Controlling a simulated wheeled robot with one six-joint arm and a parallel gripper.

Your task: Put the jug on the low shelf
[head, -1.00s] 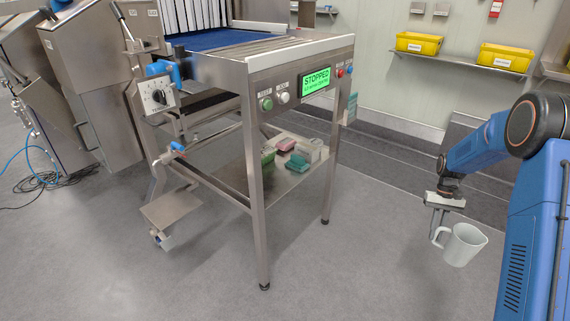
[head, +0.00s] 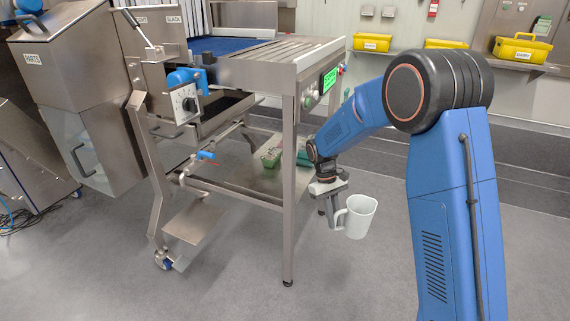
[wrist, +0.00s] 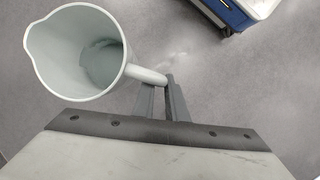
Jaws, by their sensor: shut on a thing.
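The jug (head: 361,219) is pale grey-white, with a spout and a side handle. The low shelf (head: 262,182) is under the steel conveyor table, behind a front leg and partly hidden by my arm.
A green tub (head: 270,153) and other small items lie on the low shelf. A steel table leg (head: 288,190) stands left of my gripper. A blue-handled bracket and foot pedal (head: 197,222) are at the left. Yellow bins (head: 520,50) sit on wall shelves. The front floor is clear.

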